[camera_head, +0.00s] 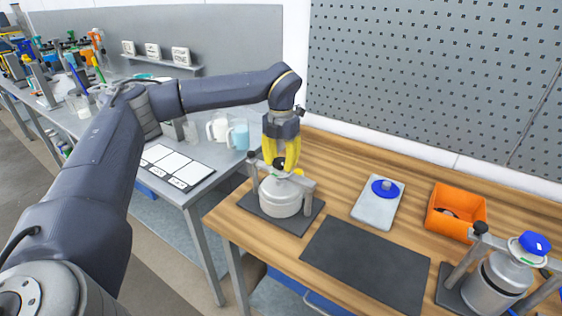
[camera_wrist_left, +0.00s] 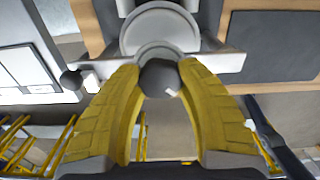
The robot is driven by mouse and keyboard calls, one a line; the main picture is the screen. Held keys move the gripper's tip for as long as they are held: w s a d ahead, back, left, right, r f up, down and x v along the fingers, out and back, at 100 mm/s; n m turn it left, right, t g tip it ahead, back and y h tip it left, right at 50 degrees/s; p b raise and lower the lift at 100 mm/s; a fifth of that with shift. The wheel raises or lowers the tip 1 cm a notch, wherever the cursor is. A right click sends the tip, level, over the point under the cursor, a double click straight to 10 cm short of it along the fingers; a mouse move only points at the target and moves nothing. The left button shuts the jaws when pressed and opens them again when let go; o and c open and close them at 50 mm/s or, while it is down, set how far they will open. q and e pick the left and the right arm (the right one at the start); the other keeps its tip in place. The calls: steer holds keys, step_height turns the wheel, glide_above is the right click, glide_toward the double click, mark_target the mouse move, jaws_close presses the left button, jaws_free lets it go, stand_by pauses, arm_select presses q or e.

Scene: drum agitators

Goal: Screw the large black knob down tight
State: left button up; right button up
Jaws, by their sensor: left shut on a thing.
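The large black knob (camera_wrist_left: 160,78) sits between the yellow fingers in the left wrist view, with a small white mark on it. My left gripper (camera_head: 279,166) points down over the pale drum (camera_head: 281,201), shut on the knob from both sides. In the head view the fingers hide most of the knob. The drum stands in a grey clamp frame on a dark base plate (camera_head: 311,221). A smaller black knob (camera_head: 252,155) tops the frame's left post and also shows in the left wrist view (camera_wrist_left: 71,80). My right gripper is not in view.
To the right are a pale plate with a blue disc (camera_head: 384,188), an orange bin (camera_head: 455,211) and a second drum with a blue knob (camera_head: 533,243). A grey bench stands at left.

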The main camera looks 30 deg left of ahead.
mark_target(281, 161)
arm_select(q)
steer(key=m, duration=0.5)
steer(key=shift+r+m, duration=0.1)
steer(key=shift+m, duration=2.4)
steer(key=o, duration=1.3)
step_height(281, 161, up, 12)
